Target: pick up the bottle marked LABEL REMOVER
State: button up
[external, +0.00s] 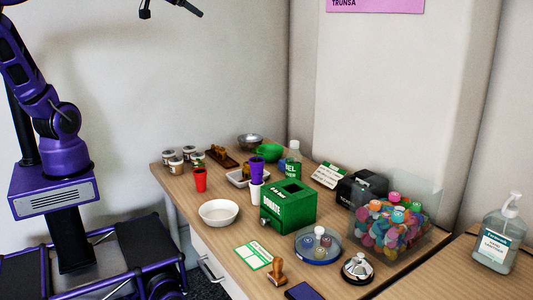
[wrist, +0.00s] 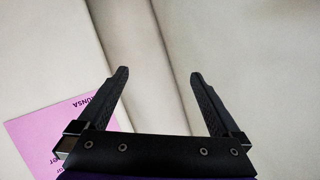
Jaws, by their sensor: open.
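The bottle (external: 293,164) with a green label reading partly "EL" stands upright on the wooden table in the external view, behind the green donation box, which hides its lower part. Its full label text cannot be read. My gripper (external: 171,7) is high above the table at the top of the external view, far above and left of the bottle. In the wrist view my gripper (wrist: 160,88) is open and empty, its two dark fingers spread in front of the wall. The bottle is not in the wrist view.
A sanitizer bottle (external: 497,238) stands at right.

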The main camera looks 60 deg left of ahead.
jog(key=w+d+r+n+t+h, duration=0.1)
jog(key=w+d+r+t+h, duration=0.2)
jog(key=w+r, duration=0.5)
jog(key=w+d+r+n+t, duration=0.1)
jog(key=w+d+r+t, duration=0.2)
jog(key=w+d+r, duration=0.5)
jog(key=w+a+f+n+g+h+p, duration=0.1)
jog(key=w+a+f+n+h, duration=0.15)
jog(key=a+f, duration=0.3)
jog(key=w+a+f+n+g+h, duration=0.1)
jog(key=w+a+f+h, duration=0.25)
jog(key=a+f, duration=0.2)
jog(key=n+g+h+p, duration=0.3)
jog(key=n+g+h, duration=0.15)
jog(key=n, duration=1.95)
send_near(287, 162)
jog(key=shift+m+t, duration=0.25)
jog(key=shift+t, duration=0.2)
jog(key=shift+a+f+x, duration=0.1)
jog(key=shift+f+x, duration=0.05)
jog(key=shift+x, duration=2.05)
jog(key=shift+a+f+x, duration=0.15)
jog(key=shift+x, duration=2.05)
jog(key=shift+a+f+x, duration=0.1)
jog(key=shift+f+x, duration=0.05)
jog(key=shift+x, duration=2.05)
